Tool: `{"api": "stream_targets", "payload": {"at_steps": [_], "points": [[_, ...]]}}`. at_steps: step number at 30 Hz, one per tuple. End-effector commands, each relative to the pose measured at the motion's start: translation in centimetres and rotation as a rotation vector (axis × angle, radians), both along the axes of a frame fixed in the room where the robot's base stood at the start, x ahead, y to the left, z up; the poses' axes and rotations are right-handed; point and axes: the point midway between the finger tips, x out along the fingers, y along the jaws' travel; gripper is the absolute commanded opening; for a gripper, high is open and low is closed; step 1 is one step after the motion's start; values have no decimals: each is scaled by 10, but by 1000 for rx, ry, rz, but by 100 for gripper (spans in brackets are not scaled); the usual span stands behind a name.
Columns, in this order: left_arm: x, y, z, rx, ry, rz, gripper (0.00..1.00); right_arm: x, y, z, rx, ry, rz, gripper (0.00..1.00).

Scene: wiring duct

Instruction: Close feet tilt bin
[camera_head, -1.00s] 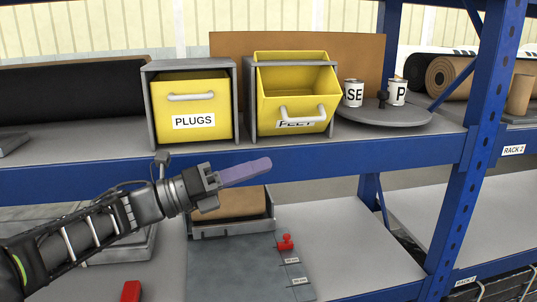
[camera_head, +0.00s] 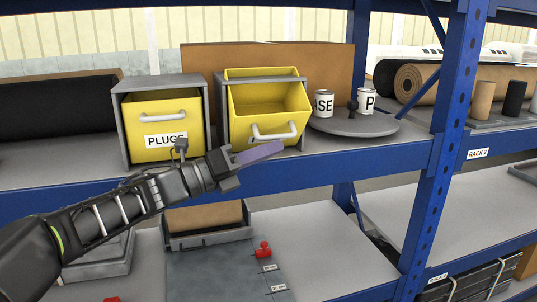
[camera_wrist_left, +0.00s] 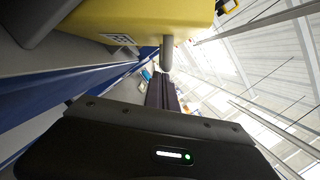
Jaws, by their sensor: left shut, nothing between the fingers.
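The yellow feet bin (camera_head: 272,98) sits in its grey housing on the upper shelf, tilted open with its front leaning out. Its white handle (camera_head: 275,133) is on the front face; the label is hidden behind my gripper. My left gripper (camera_head: 262,152) is shut and empty, just in front of and below the bin's lower front. In the left wrist view the yellow bin (camera_wrist_left: 150,18) fills the top, with the grey end of its handle (camera_wrist_left: 167,52) close to the shut fingers (camera_wrist_left: 163,92). I cannot tell whether they touch. My right gripper is not in view.
The plugs bin (camera_head: 162,118) stands closed to the left. A round grey turntable (camera_head: 355,127) with two labelled cans is at the right. The blue shelf beam (camera_head: 90,196) runs below the bins. A blue post (camera_head: 437,150) stands further right.

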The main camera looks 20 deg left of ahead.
Motion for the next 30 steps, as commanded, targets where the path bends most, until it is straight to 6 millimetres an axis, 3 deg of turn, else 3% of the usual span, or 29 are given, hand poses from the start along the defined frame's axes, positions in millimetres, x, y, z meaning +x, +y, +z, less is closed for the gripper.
{"api": "stream_targets", "payload": {"at_steps": [17, 30], "points": [[1, 1, 5, -16, 26, 0, 0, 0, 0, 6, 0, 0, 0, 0], [7, 5, 25, -103, 162, 1, 0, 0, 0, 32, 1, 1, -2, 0]]}}
